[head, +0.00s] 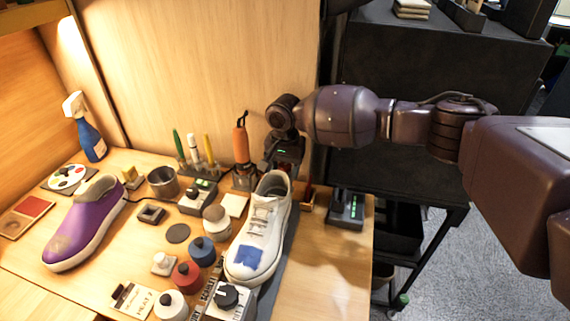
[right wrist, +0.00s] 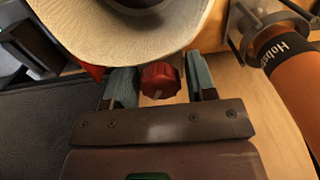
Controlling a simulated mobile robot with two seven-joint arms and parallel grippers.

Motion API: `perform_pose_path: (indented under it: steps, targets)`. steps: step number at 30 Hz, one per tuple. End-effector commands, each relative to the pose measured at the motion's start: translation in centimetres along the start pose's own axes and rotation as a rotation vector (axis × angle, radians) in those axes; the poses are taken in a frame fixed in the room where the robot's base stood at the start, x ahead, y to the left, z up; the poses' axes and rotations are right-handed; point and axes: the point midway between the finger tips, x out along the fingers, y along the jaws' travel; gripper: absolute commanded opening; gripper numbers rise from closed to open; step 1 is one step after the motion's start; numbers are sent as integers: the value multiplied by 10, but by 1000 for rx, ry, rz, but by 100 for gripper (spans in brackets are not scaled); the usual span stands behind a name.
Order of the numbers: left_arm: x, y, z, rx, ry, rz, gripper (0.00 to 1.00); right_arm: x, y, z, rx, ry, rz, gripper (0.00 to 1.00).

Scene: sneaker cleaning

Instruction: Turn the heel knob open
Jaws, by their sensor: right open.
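A red ribbed knob (right wrist: 160,80) shows in the right wrist view, just below the pale heel of the white sneaker (right wrist: 115,35). My right gripper (right wrist: 163,77) is open, with one blue-grey finger on each side of the knob. Gaps show between the knob and both fingers. In the head view, the white sneaker (head: 262,225) with a blue patch on its toe stands at the table's right part. My left gripper is out of view.
An orange-handled tool (head: 241,140) stands in a holder close to my right gripper; its handle also shows in the right wrist view (right wrist: 285,75). A purple shoe (head: 85,225), a metal cup (head: 162,182) and several capped jars stand to the left. The table's front right is bare.

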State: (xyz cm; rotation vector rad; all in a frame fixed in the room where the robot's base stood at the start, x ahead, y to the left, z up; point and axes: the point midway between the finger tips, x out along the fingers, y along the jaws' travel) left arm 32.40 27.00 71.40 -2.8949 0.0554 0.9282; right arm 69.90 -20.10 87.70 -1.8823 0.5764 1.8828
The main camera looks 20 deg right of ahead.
Motion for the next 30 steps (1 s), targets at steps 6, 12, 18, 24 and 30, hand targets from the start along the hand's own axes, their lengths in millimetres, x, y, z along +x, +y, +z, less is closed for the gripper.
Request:
perform_pose_path:
  steps: [6,12,18,24,30]
  targets:
    - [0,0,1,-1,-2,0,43,0,0,0,0,0,0,26]
    - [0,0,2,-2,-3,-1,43,0,0,0,-69,-1,1,28]
    - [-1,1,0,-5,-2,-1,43,0,0,0,-256,-1,1,35]
    - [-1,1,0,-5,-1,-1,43,1,0,1,-353,-3,2,39]
    - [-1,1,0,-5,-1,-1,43,2,1,2,-357,-5,4,40]
